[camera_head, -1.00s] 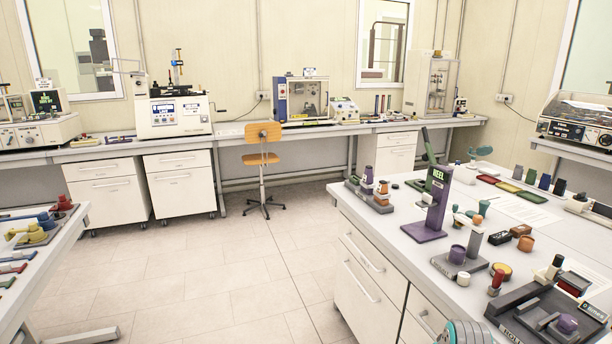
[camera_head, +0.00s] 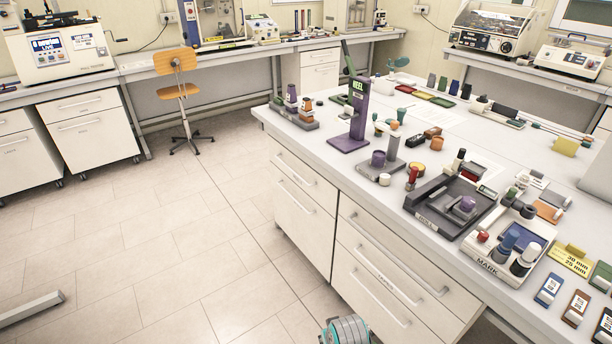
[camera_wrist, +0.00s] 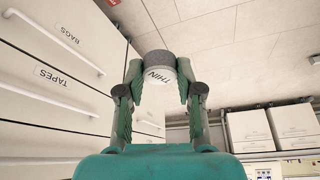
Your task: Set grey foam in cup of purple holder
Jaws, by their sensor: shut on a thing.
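In the head view, a tall purple stand marked HEEL (camera_head: 350,120) is on the bench. A purple cup (camera_head: 378,158) sits on a grey base beside a grey post. Another purple round piece (camera_head: 465,204) sits on the dark ROLL tray. Which is the purple holder I cannot tell.
The white bench (camera_head: 300,140) has drawers below and many small items on top. A MARK tray (camera_head: 491,266) is near its front edge. An orange chair (camera_head: 175,85) stands at the left.

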